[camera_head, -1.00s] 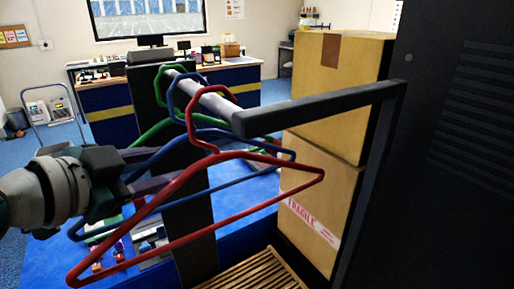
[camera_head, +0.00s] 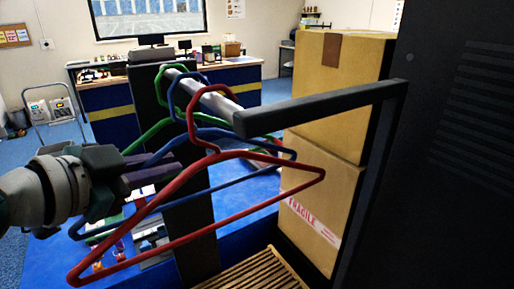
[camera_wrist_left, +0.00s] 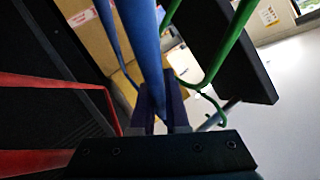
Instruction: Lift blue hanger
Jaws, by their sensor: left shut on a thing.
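The blue hanger (camera_head: 222,134) hangs by its hook on the rail (camera_head: 219,103), between a red hanger (camera_head: 270,159) in front and a green hanger (camera_head: 152,131) behind. My left gripper (camera_head: 160,171) is shut on the blue hanger's sloping left shoulder. In the left wrist view the blue hanger (camera_wrist_left: 143,40) runs down between my left fingers (camera_wrist_left: 160,98). There the red hanger (camera_wrist_left: 50,85) is to the left and the green hanger (camera_wrist_left: 228,45) to the right, both outside the fingers. My right gripper is not in view.
The dark rack bar (camera_head: 320,110) runs from the rail's near end to the right. Two stacked cartons (camera_head: 325,190) stand behind it. A slatted wooden pallet (camera_head: 255,275) lies below. A dark upright post (camera_head: 190,220) stands behind the hangers.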

